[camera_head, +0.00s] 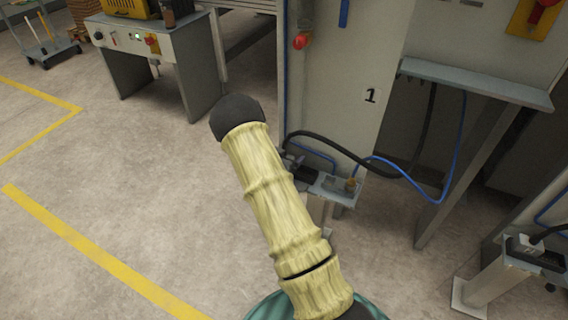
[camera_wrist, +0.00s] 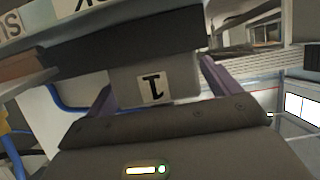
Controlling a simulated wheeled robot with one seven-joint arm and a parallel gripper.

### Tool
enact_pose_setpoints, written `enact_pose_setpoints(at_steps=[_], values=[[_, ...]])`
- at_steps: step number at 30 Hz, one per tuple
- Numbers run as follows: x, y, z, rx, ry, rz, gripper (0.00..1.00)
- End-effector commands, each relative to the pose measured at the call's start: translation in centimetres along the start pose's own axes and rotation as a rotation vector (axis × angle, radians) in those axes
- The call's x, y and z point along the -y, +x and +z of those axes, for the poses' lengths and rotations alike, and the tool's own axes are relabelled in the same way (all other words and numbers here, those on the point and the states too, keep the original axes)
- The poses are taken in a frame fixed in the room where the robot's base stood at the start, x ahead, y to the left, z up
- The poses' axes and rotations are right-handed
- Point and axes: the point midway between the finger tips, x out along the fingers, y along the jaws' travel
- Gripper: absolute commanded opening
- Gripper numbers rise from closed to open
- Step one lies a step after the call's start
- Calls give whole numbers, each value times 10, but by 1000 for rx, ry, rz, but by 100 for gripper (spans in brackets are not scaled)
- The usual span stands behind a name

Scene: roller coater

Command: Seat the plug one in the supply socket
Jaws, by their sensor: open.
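In the wrist view, my gripper (camera_wrist: 157,80) is open, with one purple finger on each side of a grey block marked "1" (camera_wrist: 185,82), apparently plug one. The far end of this block meets a wide dark block (camera_wrist: 110,45), which may be the supply socket. I cannot tell how deep it sits. In the head view, my arm hides much of the area, and my gripper cannot be made out. A black cable (camera_head: 345,150) runs from beside a small bracket (camera_head: 325,189).
A blue hose (camera_head: 400,166) runs from the bracket, which carries a brass fitting (camera_head: 351,184). A machine panel (camera_head: 335,90) marked "1" stands behind. At the right, another post (camera_head: 490,280) bears a connector with a black cable.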

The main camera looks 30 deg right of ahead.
Motion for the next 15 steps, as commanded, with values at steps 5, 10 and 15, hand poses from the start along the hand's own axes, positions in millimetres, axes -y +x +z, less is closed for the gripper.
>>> enact_pose_setpoints(at_steps=[5, 10, 15], values=[[0, 0, 0, 0, 0, 0, 75], [0, 0, 0, 0, 0, 0, 42], [0, 0, -1, -2, 1, 0, 32]])
